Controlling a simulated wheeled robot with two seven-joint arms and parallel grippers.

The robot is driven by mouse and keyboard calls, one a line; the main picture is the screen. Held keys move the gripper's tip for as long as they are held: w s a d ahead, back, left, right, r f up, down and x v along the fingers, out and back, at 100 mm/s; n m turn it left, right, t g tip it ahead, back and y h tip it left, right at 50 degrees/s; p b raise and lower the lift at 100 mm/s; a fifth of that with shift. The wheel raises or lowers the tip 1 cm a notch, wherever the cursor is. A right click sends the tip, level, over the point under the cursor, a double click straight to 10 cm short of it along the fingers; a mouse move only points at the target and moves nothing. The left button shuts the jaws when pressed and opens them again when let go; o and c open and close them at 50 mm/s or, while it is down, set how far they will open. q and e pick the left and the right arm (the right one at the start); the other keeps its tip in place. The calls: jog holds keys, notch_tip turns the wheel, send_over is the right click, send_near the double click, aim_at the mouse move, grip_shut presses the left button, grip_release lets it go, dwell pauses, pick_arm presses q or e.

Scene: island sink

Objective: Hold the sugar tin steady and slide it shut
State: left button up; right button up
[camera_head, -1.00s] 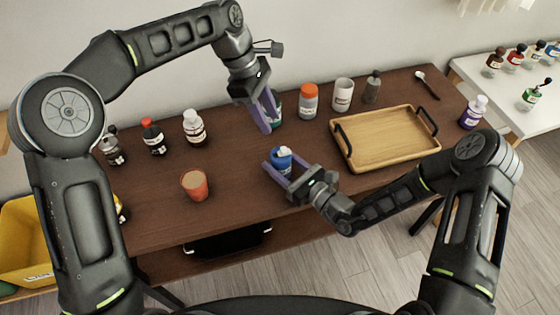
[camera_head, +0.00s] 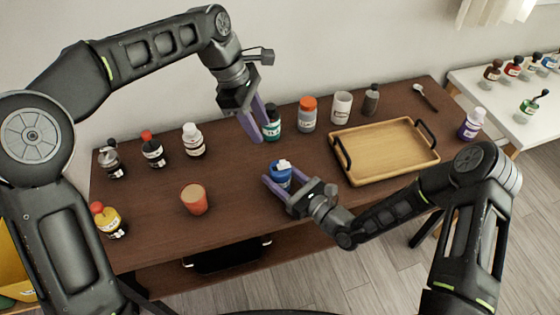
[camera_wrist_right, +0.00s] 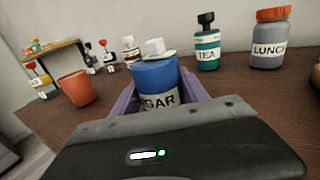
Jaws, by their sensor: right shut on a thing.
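The sugar tin (camera_head: 281,174) is a blue cylinder with a white top, near the middle of the table. In the right wrist view the tin (camera_wrist_right: 156,79) stands upright, its label partly hidden and reading "GAR". My right gripper (camera_head: 282,183) is shut on the tin, one finger on each side. My left gripper (camera_head: 258,133) is empty with fingers apart, above and behind the tin, not touching it.
A teal tea bottle (camera_head: 273,123) stands close beside the left gripper's fingers. A wooden tray (camera_head: 385,152) lies right of the tin, an orange cup (camera_head: 194,199) to the left. Several bottles stand at the far left.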

aim_at(283, 162)
pick_arm(q)
jog(key=n, duration=0.2)
jog(key=s+n+t, duration=0.1)
jog(key=n, duration=0.3)
jog(key=shift+s+d+f+n+t+h, duration=0.3)
jog(key=shift+s+d+f+t+h, duration=0.05)
jog(key=shift+s+f+t+h, duration=0.05)
jog(key=shift+f, duration=0.15)
jog(key=x, duration=1.1)
jog(key=shift+w+d+f, duration=0.1)
jog(key=shift+d+f, duration=0.05)
jog(key=shift+f, duration=0.25)
jog(key=shift+c, duration=0.4)
grip_shut()
